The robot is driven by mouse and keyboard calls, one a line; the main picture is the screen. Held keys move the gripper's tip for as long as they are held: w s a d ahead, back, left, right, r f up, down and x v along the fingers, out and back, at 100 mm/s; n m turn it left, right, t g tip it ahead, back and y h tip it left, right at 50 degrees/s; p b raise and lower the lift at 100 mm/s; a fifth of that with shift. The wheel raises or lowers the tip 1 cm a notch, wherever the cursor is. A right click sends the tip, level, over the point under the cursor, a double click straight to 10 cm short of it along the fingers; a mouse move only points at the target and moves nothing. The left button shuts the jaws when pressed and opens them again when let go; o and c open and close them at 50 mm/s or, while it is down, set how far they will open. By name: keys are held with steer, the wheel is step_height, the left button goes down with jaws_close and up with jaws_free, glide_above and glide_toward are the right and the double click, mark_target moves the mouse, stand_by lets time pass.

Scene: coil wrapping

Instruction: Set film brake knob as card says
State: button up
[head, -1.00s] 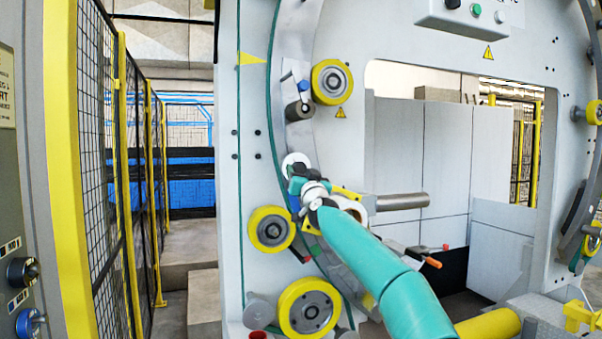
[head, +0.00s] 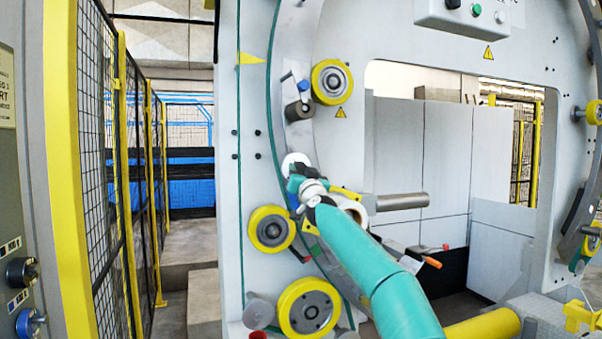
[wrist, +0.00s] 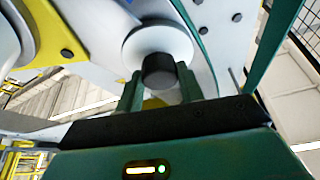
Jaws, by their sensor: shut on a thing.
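The film brake knob is a black round cap (wrist: 159,71) in front of a white disc (wrist: 158,46) in the wrist view. My gripper (wrist: 160,88) has its two green fingers on either side of the black knob and is shut on it. In the head view the white disc (head: 295,163) shows on the ring of the machine, with my gripper (head: 297,180) against its lower edge. My wrist and forearm hide most of the knob there. Any marks on the knob are too small to read. No card with a readable knob setting shows.
Yellow rollers (head: 332,82) sit on the ring above and below my gripper. A grey bar (head: 402,201) sticks out to the right. A mesh fence (head: 100,150) stands at left. A control box (head: 470,14) is at the top, and a panel with knobs (head: 22,271) is at far left.

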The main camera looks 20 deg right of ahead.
steer(key=shift+a+m, duration=0.1)
steer(key=shift+m, duration=0.3)
steer(key=shift+a+r+m+g+h, duration=0.15)
steer(key=shift+m+g+h, duration=0.25)
steer(key=shift+m+h, duration=1.1)
steer(key=shift+m+g+h, duration=0.35)
steer(key=shift+m+g, duration=0.1)
steer(key=shift+m, duration=1.25)
steer(key=shift+m+g+h, duration=0.35)
steer(key=shift+m+g, duration=0.1)
steer(key=shift+m, duration=1.25)
steer(key=shift+m+g, duration=0.3)
steer(key=shift+m, duration=0.3)
steer(key=o, duration=1)
